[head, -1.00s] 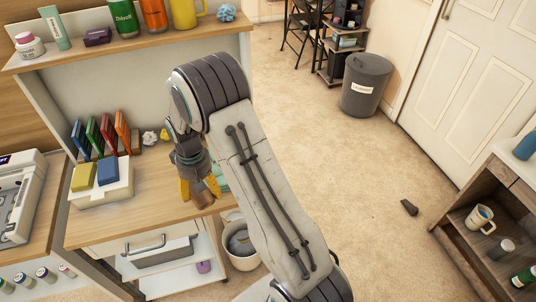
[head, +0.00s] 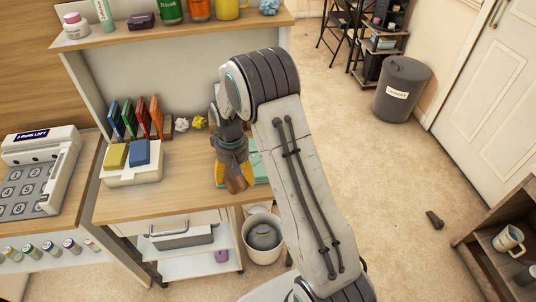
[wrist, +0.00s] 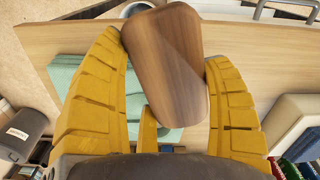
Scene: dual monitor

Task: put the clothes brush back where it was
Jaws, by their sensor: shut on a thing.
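I cannot tell whether the brush touches the desk. A folded teal cloth (wrist: 88,90) lies on the desk beside the brush; in the head view my gripper partly hides it.
Yellow and blue blocks sit on a white holder (head: 130,176) at the desk's left. Coloured upright folders (head: 137,118) and crumpled paper (head: 182,124) stand behind. A bin (head: 263,237) is below the desk's right end. A shelf (head: 180,32) runs above.

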